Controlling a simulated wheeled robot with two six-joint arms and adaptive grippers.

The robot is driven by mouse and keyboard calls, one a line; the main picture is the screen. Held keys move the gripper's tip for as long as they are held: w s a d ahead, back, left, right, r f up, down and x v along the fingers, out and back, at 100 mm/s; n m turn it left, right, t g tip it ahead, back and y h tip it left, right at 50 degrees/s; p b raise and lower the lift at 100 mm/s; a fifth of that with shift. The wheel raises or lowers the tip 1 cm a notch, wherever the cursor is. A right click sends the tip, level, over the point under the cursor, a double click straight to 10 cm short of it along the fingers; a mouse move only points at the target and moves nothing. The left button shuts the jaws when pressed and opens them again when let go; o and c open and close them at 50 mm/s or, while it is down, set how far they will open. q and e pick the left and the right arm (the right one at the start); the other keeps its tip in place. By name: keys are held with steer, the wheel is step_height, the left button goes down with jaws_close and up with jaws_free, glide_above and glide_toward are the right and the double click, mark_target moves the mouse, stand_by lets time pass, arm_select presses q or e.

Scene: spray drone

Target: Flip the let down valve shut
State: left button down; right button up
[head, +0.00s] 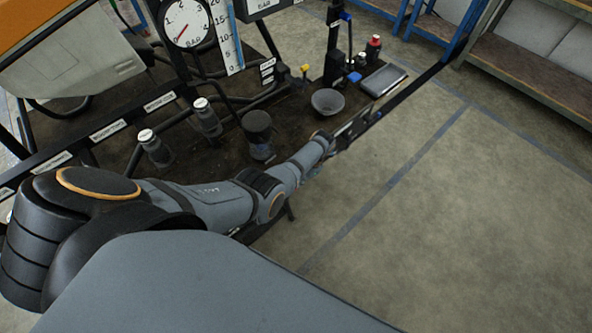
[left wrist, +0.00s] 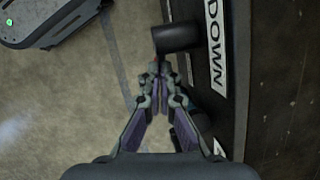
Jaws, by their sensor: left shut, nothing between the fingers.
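In the left wrist view my left gripper (left wrist: 158,72) is shut and empty, its fingertips just below a short black cylinder (left wrist: 177,38). I cannot tell whether they touch it. The cylinder sticks out from a dark rail that bears a white label (left wrist: 214,50) on which "DOWN" can be read. The cylinder appears to be part of the let down valve; which way its lever stands is not clear. In the head view my left arm reaches across the bench to its front edge, and the valve cannot be made out there. My right gripper is not in view.
The bench holds a round pressure gauge (head: 187,22), a grey bowl (head: 327,103), a flat tray (head: 384,80), a red-capped bottle (head: 373,47) and a yellow-handled fitting (head: 304,69). Shelving (head: 530,70) stands at the back right. The floor (head: 450,200) on the right is clear.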

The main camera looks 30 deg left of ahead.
arm_select(q)
steer(key=shift+f+g+b, duration=0.2)
steer(key=shift+g+b, duration=0.3)
steer(key=shift+y, duration=0.3)
steer(key=shift+s+f+b, duration=0.1)
steer(key=shift+f+b, duration=0.35)
steer(key=shift+b, duration=0.45)
steer(key=shift+s+a+f, duration=0.1)
steer(key=shift+s+f, duration=0.1)
steer(key=shift+f, duration=0.1)
stand_by(1.5)
